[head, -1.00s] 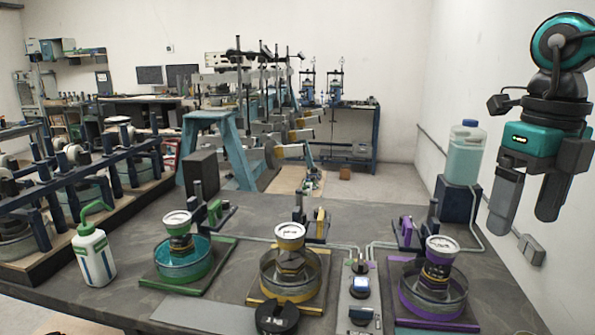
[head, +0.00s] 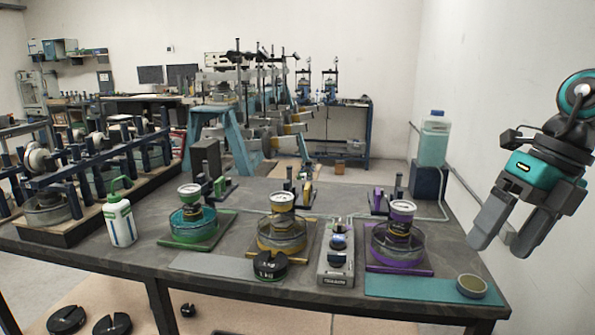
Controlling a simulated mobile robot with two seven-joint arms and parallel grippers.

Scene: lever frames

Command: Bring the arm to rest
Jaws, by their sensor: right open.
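My right gripper (head: 500,240) hangs at the right side of the head view, in front of the white wall. Its two dark grey fingers are apart with nothing between them. They point down and to the left, above and beyond the right edge of the dark bench (head: 345,208). The gripper touches nothing that I can see. The right arm comes in from the right edge, with a teal joint and a teal wrist block. My left gripper and arm are not in view.
Three round cells stand on the bench: green (head: 192,222), yellow (head: 283,232) and purple (head: 398,237). A white wash bottle (head: 118,222), a black weight (head: 270,266), a grey control box (head: 336,262), a small bowl (head: 471,286) on a teal mat (head: 415,290) and a jug (head: 433,140) are also there.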

